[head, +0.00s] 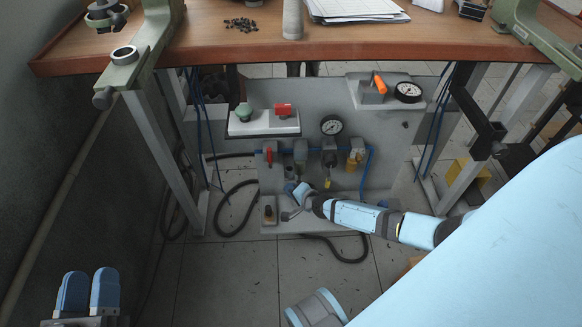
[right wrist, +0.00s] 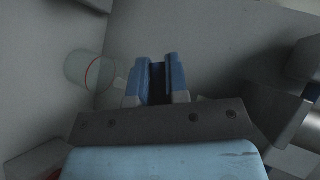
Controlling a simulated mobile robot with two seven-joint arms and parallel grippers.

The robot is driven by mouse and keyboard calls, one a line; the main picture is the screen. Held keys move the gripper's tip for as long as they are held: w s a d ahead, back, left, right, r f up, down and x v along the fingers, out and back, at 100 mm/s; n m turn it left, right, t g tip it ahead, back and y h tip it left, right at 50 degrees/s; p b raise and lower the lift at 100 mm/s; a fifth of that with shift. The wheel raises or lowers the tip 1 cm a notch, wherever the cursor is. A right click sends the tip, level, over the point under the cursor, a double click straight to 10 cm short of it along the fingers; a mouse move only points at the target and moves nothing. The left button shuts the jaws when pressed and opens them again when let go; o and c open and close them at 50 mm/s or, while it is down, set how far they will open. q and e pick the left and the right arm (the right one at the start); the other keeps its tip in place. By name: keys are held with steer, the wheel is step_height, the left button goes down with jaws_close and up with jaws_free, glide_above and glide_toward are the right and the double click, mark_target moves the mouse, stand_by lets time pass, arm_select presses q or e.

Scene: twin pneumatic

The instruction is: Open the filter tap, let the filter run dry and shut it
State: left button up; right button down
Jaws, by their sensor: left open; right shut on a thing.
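On the grey panel under the bench is a row of air units. A grey filter unit (head: 301,150) hangs left of the middle. My right gripper (head: 298,190) is just below it, and its fingers also show in the right wrist view (right wrist: 157,78). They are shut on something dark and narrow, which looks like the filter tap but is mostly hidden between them. A clear cup (right wrist: 88,70) with a red ring is left of the fingers in the right wrist view. My left gripper (head: 90,275) is open and empty at the lower left, away from the panel.
The wooden bench top (head: 230,50) overhangs the panel, with a green clamp (head: 145,50) at its left. A red valve handle (head: 268,154), a round gauge (head: 331,125) and a yellow part (head: 355,158) are on the panel. Black hose (head: 232,215) loops on the floor.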

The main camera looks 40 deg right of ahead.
steer(key=g+h+p, duration=0.1)
steer(key=p, duration=0.3)
steer(key=shift+s+d+r+n, duration=0.1)
steer(key=shift+d+n, duration=0.05)
steer(key=shift+n, duration=0.25)
steer(key=p, duration=0.1)
steer(key=g+h+p, duration=0.1)
steer(key=p, duration=0.1)
steer(key=shift+s+d+f+n, duration=0.1)
steer(key=shift+f+n, duration=0.15)
steer(key=shift+n, duration=0.15)
steer(key=shift+d+f+h+p, duration=0.15)
steer(key=shift+f+h+p, duration=0.2)
steer(key=shift+p, duration=0.65)
arm_select(q)
steer(key=s+a+f+g+y, duration=0.2)
steer(key=a+f+g+y, duration=0.3)
steer(key=f, duration=0.6)
steer(key=shift+s+a+f+g, duration=0.15)
steer(key=shift+a+f+g, duration=0.15)
steer(key=shift+g, duration=0.3)
arm_select(e)
steer(key=shift+s+n+g, duration=0.1)
steer(key=shift+n+g, duration=0.2)
steer(key=shift+f, duration=0.1)
steer(key=c, duration=1.1)
jaws_free()
arm_select(q)
steer(key=shift+r, duration=0.1)
